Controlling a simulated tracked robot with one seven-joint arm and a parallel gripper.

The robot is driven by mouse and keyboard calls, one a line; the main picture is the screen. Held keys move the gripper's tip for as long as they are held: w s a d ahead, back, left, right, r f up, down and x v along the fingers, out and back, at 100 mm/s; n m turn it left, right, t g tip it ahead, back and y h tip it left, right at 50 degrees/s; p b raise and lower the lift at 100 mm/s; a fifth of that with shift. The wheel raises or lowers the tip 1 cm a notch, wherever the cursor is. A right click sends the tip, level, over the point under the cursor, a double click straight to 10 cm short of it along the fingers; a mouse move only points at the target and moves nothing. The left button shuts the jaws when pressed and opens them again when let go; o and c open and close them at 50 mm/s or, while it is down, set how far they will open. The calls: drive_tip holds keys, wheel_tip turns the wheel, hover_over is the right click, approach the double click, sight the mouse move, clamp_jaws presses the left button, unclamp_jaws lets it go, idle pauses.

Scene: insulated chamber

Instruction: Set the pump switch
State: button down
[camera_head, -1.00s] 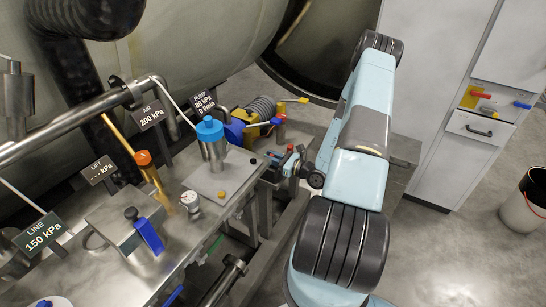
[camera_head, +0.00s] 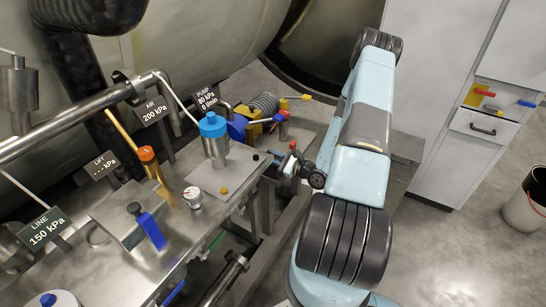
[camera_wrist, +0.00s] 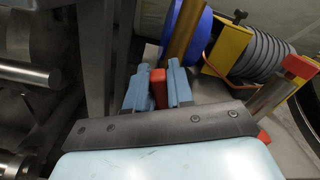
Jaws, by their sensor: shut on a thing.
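The pump (camera_head: 262,108), with a blue round part, a yellow body and a grey ribbed part, stands at the far end of the bench. It also shows in the wrist view (camera_wrist: 232,48). The pump sign (camera_head: 206,97) reads 80 kPa with a zero below. My gripper (camera_wrist: 159,92) is low in front of the pump, its two light-blue fingers shut on a red piece (camera_wrist: 159,88), which looks like the switch lever. In the head view my gripper (camera_head: 289,163) is small and partly hidden by my wrist; a red tip (camera_head: 293,145) shows above it.
A blue-capped cylinder (camera_head: 213,140) stands on a plate left of my gripper. A red-capped post (camera_wrist: 296,68) is to the right in the wrist view. The bench also carries an orange-capped valve (camera_head: 147,155), a gauge (camera_head: 192,195) and a blue lever (camera_head: 151,230).

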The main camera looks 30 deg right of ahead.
drive_tip(key=shift+d+f, duration=0.1)
drive_tip(key=shift+d, duration=0.1)
drive_tip(key=c, duration=1.3)
unclamp_jaws()
drive_tip(key=shift+o, duration=1.1)
drive_tip(key=shift+a, duration=0.1)
drive_tip(key=v, duration=1.3)
drive_tip(key=shift+s, duration=0.3)
